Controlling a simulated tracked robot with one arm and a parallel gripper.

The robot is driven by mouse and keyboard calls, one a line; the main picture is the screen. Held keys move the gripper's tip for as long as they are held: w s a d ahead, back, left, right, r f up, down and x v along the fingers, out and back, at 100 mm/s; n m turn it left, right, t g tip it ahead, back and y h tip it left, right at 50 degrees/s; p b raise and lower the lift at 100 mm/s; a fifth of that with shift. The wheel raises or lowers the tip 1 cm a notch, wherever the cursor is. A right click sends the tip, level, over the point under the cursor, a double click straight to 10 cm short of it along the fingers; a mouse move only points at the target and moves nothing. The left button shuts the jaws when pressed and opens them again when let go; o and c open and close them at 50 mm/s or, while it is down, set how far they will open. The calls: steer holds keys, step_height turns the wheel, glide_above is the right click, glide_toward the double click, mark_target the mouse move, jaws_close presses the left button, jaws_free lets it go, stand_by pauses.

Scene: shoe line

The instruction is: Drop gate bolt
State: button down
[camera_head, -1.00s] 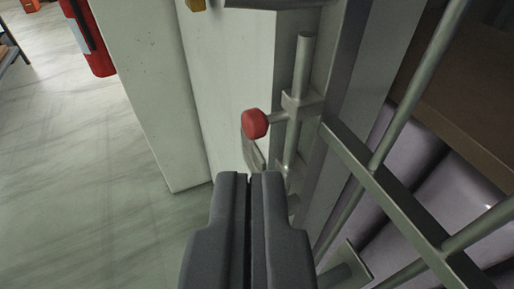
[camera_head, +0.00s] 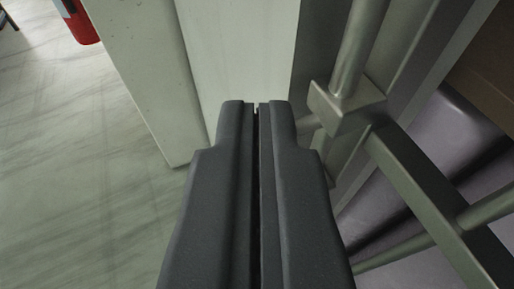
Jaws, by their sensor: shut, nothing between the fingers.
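The gate bolt is a grey metal rod (camera_head: 358,45) that runs upright, slightly tilted, through a square guide block (camera_head: 346,104) on the gate's edge. My gripper (camera_head: 256,104) is shut and empty, its fingertips just left of the guide block and in front of the pale post. A short piece of the bolt's metalwork shows at the right finger's edge. The bolt's red knob is not in sight; my fingers may cover it. I cannot tell whether my fingers touch the bolt.
A pale post (camera_head: 240,50) stands left of the bolt. The gate's barred frame (camera_head: 430,195) fills the right side, with purple rounded shapes (camera_head: 450,135) behind it. A red cylinder (camera_head: 76,22) is at the top left. The floor (camera_head: 80,160) at left is clear.

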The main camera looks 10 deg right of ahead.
steer(key=shift+w+d+f, duration=0.1)
steer(key=shift+w+f, duration=0.2)
steer(key=shift+f, duration=0.3)
steer(key=shift+w+f, duration=0.3)
steer(key=shift+f, duration=0.25)
steer(key=shift+f, duration=0.1)
step_height(320, 180, down, 5)
steer(key=b, duration=0.3)
steer(key=shift+s+b, duration=0.1)
steer(key=shift+b, duration=0.2)
steer(key=w+r+v, duration=0.1)
steer(key=r+v, duration=0.2)
steer(key=v, duration=1)
